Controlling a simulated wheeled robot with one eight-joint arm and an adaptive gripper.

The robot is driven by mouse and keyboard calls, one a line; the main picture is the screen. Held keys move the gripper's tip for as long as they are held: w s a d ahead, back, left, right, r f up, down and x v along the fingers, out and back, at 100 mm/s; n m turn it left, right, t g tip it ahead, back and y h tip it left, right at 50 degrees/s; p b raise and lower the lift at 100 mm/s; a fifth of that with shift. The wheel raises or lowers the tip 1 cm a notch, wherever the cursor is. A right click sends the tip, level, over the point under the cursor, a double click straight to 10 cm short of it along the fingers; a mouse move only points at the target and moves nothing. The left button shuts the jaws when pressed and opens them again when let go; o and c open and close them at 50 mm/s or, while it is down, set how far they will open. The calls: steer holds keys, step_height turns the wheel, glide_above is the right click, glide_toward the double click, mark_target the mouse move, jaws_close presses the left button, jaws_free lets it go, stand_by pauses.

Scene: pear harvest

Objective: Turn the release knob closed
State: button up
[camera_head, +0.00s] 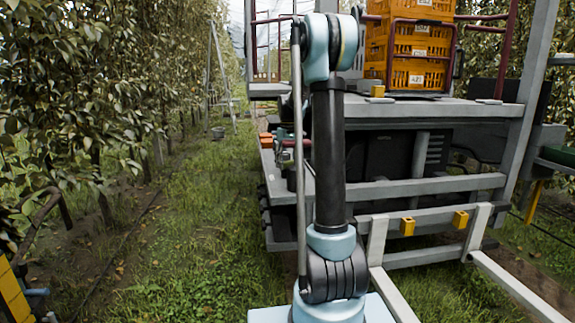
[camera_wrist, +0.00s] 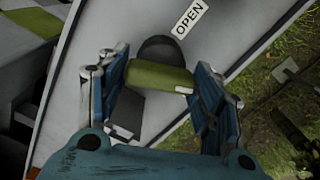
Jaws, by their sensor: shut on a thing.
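The release knob (camera_wrist: 155,77) is a green bar in front of a dark round hub (camera_wrist: 160,47), on a pale grey panel (camera_wrist: 90,35). A white label reading OPEN (camera_wrist: 190,18) sits on the panel, above and right of the knob in the wrist view. The bar lies nearly level across that picture, slightly tilted. My gripper (camera_wrist: 158,88) is shut on the knob, with one blue-padded finger at each end of the bar. No label for the closed side shows. I cannot make out the knob or my gripper in the head view.
In the head view, orange crates (camera_head: 420,42) stand stacked on a grey platform (camera_head: 440,110). Grey fork arms (camera_head: 515,285) reach forward at the lower right. Leafy trees (camera_head: 75,70) line the left, and a grass lane (camera_head: 200,190) is open between. A ladder (camera_head: 220,65) stands farther back.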

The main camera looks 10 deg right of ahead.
steer(key=shift+m, duration=2.2)
steer(key=o, duration=1.1)
steer(key=shift+c, duration=0.2)
step_height(320, 180, up, 12)
steer(key=shift+w, duration=0.1)
